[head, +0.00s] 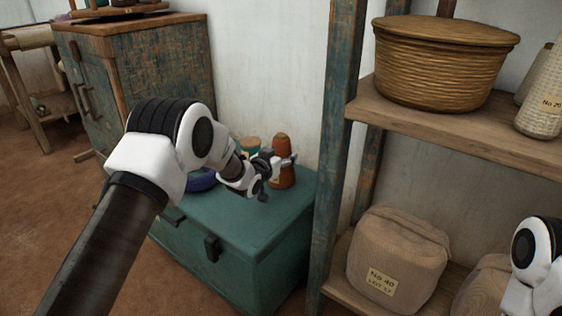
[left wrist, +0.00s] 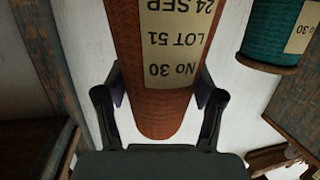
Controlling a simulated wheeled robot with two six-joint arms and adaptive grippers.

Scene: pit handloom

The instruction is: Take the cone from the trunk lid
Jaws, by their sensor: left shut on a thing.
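The orange-brown cone (head: 282,178) is upright at the back right of the teal trunk lid (head: 245,215). My left gripper (head: 285,162) is shut on it, with the fingers at its sides. In the left wrist view the cone (left wrist: 160,105) is between the two fingertips (left wrist: 158,92), and its label reads No 30, LOT 51, 24 SEP, upside down. I cannot tell whether its base touches the lid. My right gripper is out of view; only part of that arm shows at the right edge.
A teal cone (left wrist: 272,32) stands close by; its top shows in the head view (head: 250,144). A blue round thing (head: 203,180) lies on the lid, partly behind my arm. A shelf post (head: 343,130) rises right of the trunk. A wooden cabinet (head: 150,70) stands behind, left.

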